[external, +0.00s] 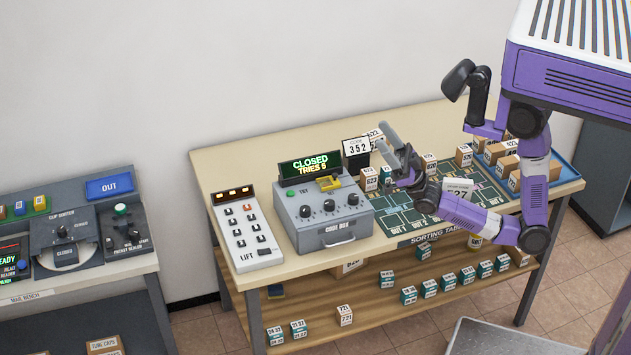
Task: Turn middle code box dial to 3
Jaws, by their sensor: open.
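The grey code box (334,230) stands on the left part of the table. Three dark dials line its sloped top; the middle dial (329,206) lies between the left dial (305,211) and the right dial (353,199). The dial settings are too small to read. The box's display (310,165) reads "CLOSED TRIES 5".
A white LIFT panel (246,232) with several buttons stands left of the box. A yellow part (328,183) sits on the box's top. The green sorting mat (398,222) and several small parcels (464,155) lie to the right. A mail bench (70,255) stands at far left.

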